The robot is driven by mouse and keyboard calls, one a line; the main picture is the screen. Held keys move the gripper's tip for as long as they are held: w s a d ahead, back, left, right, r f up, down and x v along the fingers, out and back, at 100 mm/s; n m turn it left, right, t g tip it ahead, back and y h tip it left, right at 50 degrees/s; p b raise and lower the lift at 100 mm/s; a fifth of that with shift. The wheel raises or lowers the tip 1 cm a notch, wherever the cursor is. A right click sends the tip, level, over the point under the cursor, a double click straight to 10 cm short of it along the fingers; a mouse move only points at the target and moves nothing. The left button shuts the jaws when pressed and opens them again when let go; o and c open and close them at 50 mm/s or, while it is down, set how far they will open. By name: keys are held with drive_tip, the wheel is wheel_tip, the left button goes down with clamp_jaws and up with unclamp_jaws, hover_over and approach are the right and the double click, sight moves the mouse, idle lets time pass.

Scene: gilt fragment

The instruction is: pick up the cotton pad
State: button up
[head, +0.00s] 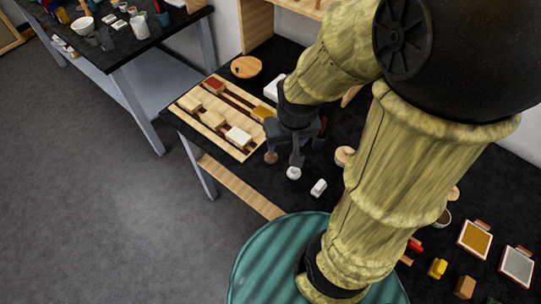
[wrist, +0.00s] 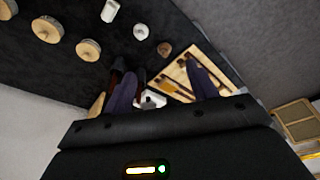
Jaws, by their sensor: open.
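A small round white item (head: 293,173), which looks like the cotton pad, lies on the black table just below my gripper (head: 285,150) in the head view. It also shows in the wrist view (wrist: 140,31), beyond the fingertips and left of centre. My gripper (wrist: 160,70) is open with nothing between its fingers. The fingers point down over the table, close to the round white item but apart from it in the wrist view. The exact height above the table is hard to tell.
A white oblong piece (head: 318,188) lies to the right of the pad. A small brown round piece (head: 271,157) lies to its left. A wooden tray with blocks (head: 186,104) is further left. Several round wooden discs (wrist: 88,49) lie along the table. A second table (head: 118,58) stands behind.

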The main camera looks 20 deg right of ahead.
drive_tip(key=shift+o, duration=0.8)
drive_tip(key=shift+w+f+m, duration=0.25)
drive_tip(key=shift+w+m, duration=0.05)
drive_tip(key=shift+w, duration=0.1)
drive_tip(key=m+g+b, duration=0.1)
drive_tip(key=m+b, duration=0.1)
drive_tip(key=m, duration=0.4)
hover_over(271, 156)
drive_tip(key=a, duration=0.1)
wheel_tip(271, 156, down, 9)
drive_tip(key=shift+s+r+h, duration=0.1)
drive_tip(key=shift+r+h, duration=0.1)
drive_tip(key=shift+h, duration=0.2)
drive_tip(key=f+p, duration=0.1)
drive_tip(key=f, duration=0.3)
drive_tip(key=f+p, duration=0.1)
drive_tip(key=f, duration=0.3)
drive_tip(key=w+f+p, duration=0.1)
drive_tip(key=f, duration=0.3)
drive_tip(key=shift+d+f, duration=0.1)
drive_tip(key=shift+d, duration=0.3)
drive_tip(key=shift+w, duration=0.1)
drive_tip(key=shift+f, duration=0.1)
